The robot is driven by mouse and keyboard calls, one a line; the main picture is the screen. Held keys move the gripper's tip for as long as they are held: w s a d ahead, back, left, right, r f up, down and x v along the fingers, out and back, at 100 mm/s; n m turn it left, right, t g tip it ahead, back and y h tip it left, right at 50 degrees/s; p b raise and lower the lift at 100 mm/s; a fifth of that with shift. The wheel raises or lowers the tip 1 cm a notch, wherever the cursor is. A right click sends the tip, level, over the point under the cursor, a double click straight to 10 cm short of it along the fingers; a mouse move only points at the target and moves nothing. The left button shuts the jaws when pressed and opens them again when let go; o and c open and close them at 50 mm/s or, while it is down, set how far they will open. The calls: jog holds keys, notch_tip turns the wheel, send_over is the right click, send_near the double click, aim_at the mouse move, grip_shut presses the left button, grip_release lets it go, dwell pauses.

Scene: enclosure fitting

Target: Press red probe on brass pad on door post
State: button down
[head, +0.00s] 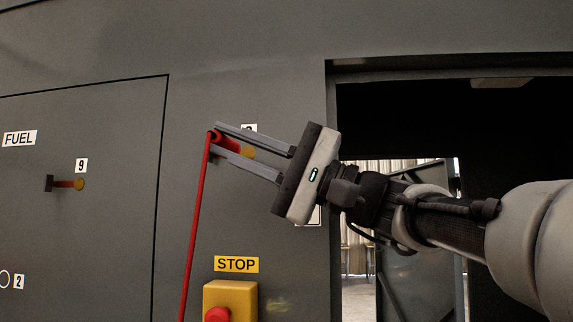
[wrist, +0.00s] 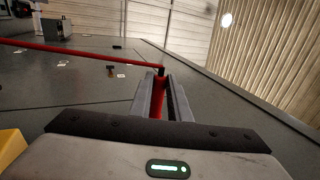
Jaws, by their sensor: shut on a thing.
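My gripper (head: 214,138) is shut on the red probe (head: 228,143), whose body lies between the two long grey fingers. The probe also shows in the wrist view (wrist: 157,103), with a dark part near the fingertips. Its red cable (head: 194,230) hangs from the fingertip end down to the bottom of the head view. A round brass pad (head: 249,152) shows between the fingers on the grey post, below a small label partly hidden by the upper finger. I cannot tell whether the probe touches the pad.
A yellow box with a red button (head: 217,314) sits below a STOP label (head: 236,264). To the left, a grey door carries a FUEL label (head: 19,138) and a brass-ended fitting (head: 78,184) under label 9. A dark doorway (head: 400,115) opens on the right behind my arm.

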jog(key=w+r+p, duration=0.1)
jog(key=w+p, duration=0.3)
jog(key=w, duration=0.3)
jog(key=shift+w+d+r, duration=0.15)
jog(key=shift+d, duration=0.1)
jog(key=shift+w+d, duration=0.15)
dwell(2.3)
jog(key=s+b, duration=0.4)
jog(key=s, duration=0.3)
jog(key=shift+a+b, duration=0.3)
dwell(1.5)
